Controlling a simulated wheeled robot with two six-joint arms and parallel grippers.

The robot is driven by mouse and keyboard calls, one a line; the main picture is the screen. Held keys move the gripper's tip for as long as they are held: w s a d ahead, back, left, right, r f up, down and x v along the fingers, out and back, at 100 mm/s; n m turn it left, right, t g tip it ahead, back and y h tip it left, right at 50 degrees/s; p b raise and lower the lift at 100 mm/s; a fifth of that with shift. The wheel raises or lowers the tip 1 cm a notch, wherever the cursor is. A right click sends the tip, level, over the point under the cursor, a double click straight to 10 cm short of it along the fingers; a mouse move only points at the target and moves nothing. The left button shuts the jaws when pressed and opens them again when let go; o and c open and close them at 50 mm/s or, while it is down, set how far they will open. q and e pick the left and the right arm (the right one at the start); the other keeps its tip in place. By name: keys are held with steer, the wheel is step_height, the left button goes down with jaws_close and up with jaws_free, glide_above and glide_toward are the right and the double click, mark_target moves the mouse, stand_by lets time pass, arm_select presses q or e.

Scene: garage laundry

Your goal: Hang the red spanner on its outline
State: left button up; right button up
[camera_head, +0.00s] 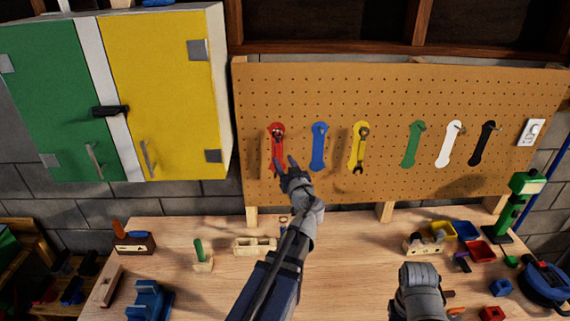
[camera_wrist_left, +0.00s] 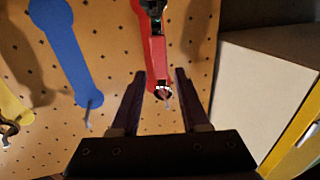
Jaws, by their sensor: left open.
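The red spanner (camera_head: 277,148) hangs upright on the pegboard over its red outline, with its upper end at the peg. It also shows in the left wrist view (camera_wrist_left: 158,52), where the picture is upside down. There its ring end sits at the peg and its dark other end is cut off by the top edge. My left gripper (camera_head: 285,163) is open and empty, just in front of the spanner's lower part. In the left wrist view its fingers (camera_wrist_left: 160,76) lie on either side of the spanner, apart from it. My right gripper does not show.
The blue (camera_head: 319,148), green (camera_head: 412,146), white (camera_head: 450,146) and black (camera_head: 483,146) outlines are bare; a yellow spanner (camera_head: 359,150) hangs on its outline. A yellow cabinet door (camera_head: 160,90) is left of the board. The workbench (camera_head: 345,265) holds small tools and bins.

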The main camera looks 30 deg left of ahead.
mark_target(278, 152)
arm_select(q)
steer(key=x, duration=0.7)
steer(key=shift+a+f, duration=0.1)
steer(key=shift+c, duration=0.2)
jaws_close()
stand_by(0.6)
